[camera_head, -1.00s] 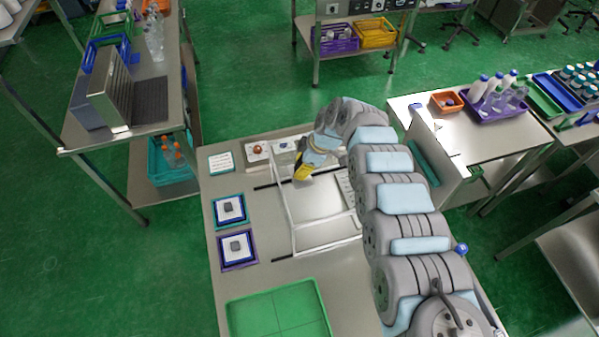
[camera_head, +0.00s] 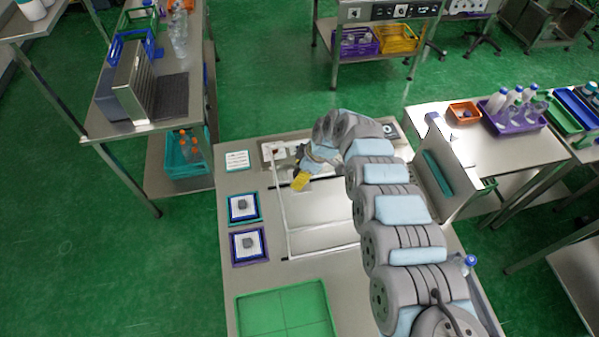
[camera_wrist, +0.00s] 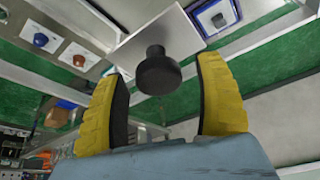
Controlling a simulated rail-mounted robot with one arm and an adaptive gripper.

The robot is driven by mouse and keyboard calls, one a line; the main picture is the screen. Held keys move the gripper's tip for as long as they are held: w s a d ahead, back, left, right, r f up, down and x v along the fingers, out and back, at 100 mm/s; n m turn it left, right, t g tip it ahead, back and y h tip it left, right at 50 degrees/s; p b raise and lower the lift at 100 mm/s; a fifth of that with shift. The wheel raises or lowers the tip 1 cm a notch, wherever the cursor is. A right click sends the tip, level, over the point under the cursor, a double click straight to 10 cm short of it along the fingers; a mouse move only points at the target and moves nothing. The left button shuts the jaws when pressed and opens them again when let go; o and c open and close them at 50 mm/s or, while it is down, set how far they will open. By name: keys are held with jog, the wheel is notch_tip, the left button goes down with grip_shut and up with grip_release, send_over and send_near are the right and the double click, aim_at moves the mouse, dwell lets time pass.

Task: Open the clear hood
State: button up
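The clear hood shows in the head view as a thin, pale see-through frame (camera_head: 283,222) over the bench, right of two small trays. My gripper (camera_head: 301,181), with yellow fingers, is at the hood's far side, and my arm hides part of that side. In the wrist view my gripper (camera_wrist: 162,85) is open, its two yellow fingers wide apart. A black round knob (camera_wrist: 158,72) on a pale plate (camera_wrist: 150,35) appears between the fingers, with visible gaps on both sides. I cannot tell whether the hood is lifted at all.
Two framed trays (camera_head: 243,207) and a green tray (camera_head: 286,313) sit on the bench. An upright metal panel (camera_head: 446,165) stands to the right.

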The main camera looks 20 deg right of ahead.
jog(key=shift+r, duration=0.1)
jog(key=shift+s+d+r, duration=0.1)
jog(key=shift+d+r, duration=0.25)
jog(key=shift+r, duration=0.2)
jog(key=v, duration=1)
jog(key=shift+r, duration=0.3)
jog(key=shift+s+d, duration=0.1)
jog(key=shift+s, duration=0.05)
